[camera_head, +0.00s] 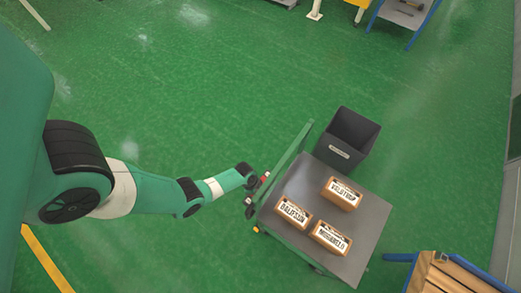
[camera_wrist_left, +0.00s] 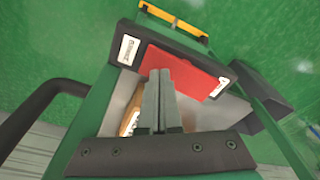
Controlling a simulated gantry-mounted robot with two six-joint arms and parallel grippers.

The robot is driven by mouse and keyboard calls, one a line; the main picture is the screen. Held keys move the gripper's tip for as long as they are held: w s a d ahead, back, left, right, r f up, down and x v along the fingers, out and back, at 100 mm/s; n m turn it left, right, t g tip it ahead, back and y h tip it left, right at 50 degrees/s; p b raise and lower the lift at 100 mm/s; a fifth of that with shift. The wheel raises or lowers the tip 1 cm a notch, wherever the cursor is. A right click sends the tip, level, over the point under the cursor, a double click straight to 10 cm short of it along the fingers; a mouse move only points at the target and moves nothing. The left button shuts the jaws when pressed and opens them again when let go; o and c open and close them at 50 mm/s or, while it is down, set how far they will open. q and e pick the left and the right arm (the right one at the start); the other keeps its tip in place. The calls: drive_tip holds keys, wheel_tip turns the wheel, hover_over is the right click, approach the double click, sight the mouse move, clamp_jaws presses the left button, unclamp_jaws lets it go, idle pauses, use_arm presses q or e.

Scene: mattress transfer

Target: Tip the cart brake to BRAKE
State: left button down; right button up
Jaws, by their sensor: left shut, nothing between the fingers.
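The cart (camera_head: 354,254) has a grey deck and a green frame, and stands on the green floor at lower right in the head view. Its brake is a red plate (camera_wrist_left: 192,72) set in a dark housing (camera_wrist_left: 245,75) in the left wrist view. White labels sit at both ends of the housing; I cannot read them surely. In the head view a little red of the brake (camera_head: 265,177) shows by the cart's left side. My left gripper (camera_wrist_left: 160,71) is shut and empty, its fingertips overlapping the red plate's left part; I cannot tell whether they touch. My right gripper is out of view.
A dark curved bar (camera_wrist_left: 30,115) is at left in the wrist view. A blue-framed wooden table (camera_head: 440,275) stands at lower right. The floor left of the cart is clear.

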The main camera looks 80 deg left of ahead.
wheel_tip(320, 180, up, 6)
drive_tip(key=p, duration=0.6)
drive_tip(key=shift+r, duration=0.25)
